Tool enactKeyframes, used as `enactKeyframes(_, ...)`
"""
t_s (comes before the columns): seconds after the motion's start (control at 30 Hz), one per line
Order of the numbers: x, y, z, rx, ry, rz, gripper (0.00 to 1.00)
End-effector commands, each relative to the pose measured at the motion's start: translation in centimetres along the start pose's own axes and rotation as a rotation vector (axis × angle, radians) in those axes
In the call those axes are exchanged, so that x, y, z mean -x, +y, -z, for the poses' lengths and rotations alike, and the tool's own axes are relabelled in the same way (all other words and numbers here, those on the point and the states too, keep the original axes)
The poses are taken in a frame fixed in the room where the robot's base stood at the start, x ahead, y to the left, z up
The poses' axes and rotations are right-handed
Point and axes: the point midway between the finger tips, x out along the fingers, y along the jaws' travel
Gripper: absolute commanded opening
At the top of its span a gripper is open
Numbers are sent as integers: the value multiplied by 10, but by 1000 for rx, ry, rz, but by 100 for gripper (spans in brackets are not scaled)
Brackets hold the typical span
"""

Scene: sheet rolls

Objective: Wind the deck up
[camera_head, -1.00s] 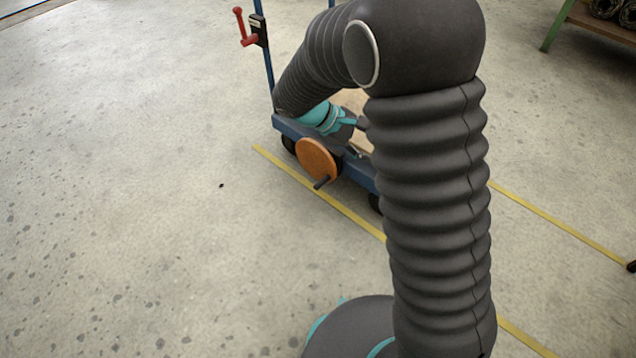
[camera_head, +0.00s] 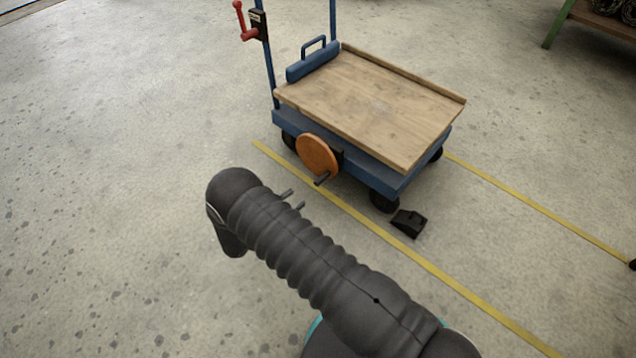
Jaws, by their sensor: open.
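The cart's wooden deck (camera_head: 375,105) sits low over its blue base (camera_head: 375,175). An orange hand wheel (camera_head: 317,154) is on the cart's near side, with a dark crank handle (camera_head: 322,178) sticking out near its lower edge. My gripper (camera_head: 298,199) is mostly hidden behind my arm. Only its two fingertips show, apart from each other, pointing toward the cart. They appear open and empty, a little below and left of the crank handle in the picture, with a gap between.
A red lever (camera_head: 241,20) is on the cart's left blue post. A blue handled block (camera_head: 313,61) lies at the deck's left end. A black wedge (camera_head: 408,223) is on the floor by the near wheel. Yellow floor lines pass both sides. The floor at left is clear.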

Motion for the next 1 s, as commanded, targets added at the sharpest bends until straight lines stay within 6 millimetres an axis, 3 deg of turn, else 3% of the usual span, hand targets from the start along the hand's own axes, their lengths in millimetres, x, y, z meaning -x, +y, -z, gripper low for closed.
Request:
enactKeyframes(0.13, 11, -2, 22, 33, -18, -60, 48)
enactKeyframes(0.33, 2, -1, 26, 40, -24, -72, 48)
enactKeyframes(1.0, -109, 6, 24, 39, -22, -70, 48)
